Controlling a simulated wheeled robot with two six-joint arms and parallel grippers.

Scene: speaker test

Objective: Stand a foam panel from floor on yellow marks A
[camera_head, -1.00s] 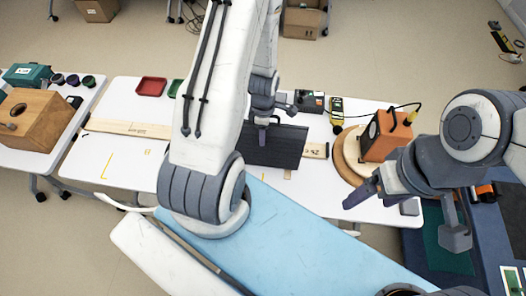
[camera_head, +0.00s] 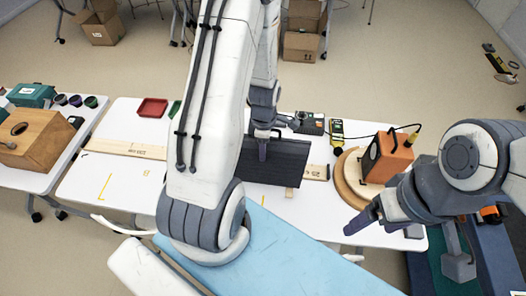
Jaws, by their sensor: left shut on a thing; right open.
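A dark grey ridged foam panel (camera_head: 273,163) is at the middle of the white table (camera_head: 205,205). My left gripper (camera_head: 263,150) is shut on its top edge. The panel looks roughly upright or slightly tilted; I cannot tell whether its lower edge touches the table. It hides part of a wooden strip marked with figures. A yellow corner mark (camera_head: 104,187) and a smaller yellow mark (camera_head: 147,174) show on the left part of the table. Which marks are A is too small to read. My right gripper (camera_head: 362,219) is open and empty over the table's front right.
An orange speaker box (camera_head: 388,158) stands on a round wooden board (camera_head: 350,183) right of the panel. Behind are a yellow meter (camera_head: 337,130) and a dark device (camera_head: 308,123). A red tray (camera_head: 151,108) lies back left. The table's left front is clear.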

